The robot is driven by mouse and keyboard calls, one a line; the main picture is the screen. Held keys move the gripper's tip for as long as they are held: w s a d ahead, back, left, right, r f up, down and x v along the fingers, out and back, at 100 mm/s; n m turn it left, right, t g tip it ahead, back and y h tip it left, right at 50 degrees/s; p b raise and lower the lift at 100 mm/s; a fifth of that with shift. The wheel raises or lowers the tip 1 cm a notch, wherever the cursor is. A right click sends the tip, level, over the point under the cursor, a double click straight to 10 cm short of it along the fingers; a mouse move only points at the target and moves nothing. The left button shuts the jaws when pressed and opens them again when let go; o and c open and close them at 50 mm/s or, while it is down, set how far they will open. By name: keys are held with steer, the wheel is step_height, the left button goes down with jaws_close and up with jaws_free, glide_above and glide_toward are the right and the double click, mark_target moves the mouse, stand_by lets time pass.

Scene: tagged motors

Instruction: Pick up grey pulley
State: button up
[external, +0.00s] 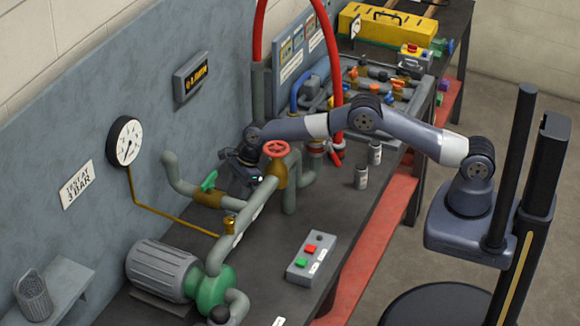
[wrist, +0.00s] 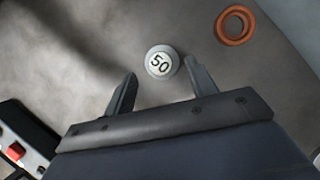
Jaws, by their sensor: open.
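My gripper (wrist: 159,72) is open in the wrist view, with one finger on each side and nothing held. A small round pale grey piece marked "50" (wrist: 161,62) lies at the fingertips, between them and slightly ahead. I cannot tell for sure that it is the grey pulley, and contact with the fingers is not clear. In the external view my gripper (external: 240,172) is low behind the bench pipes, near the wall panel. Its fingertips and the round piece are hidden there.
An orange ring (wrist: 235,25) lies up and right of the grey piece. In the external view a red handwheel (external: 277,149) and a green valve handle (external: 209,181) stand close to my gripper. A button box (external: 311,257), a motor (external: 162,270) and two small canisters (external: 361,177) are on the bench.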

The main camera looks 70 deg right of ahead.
steer(key=shift+x, duration=1.3)
steer(key=shift+c, duration=0.3)
steer(key=c, duration=1.1)
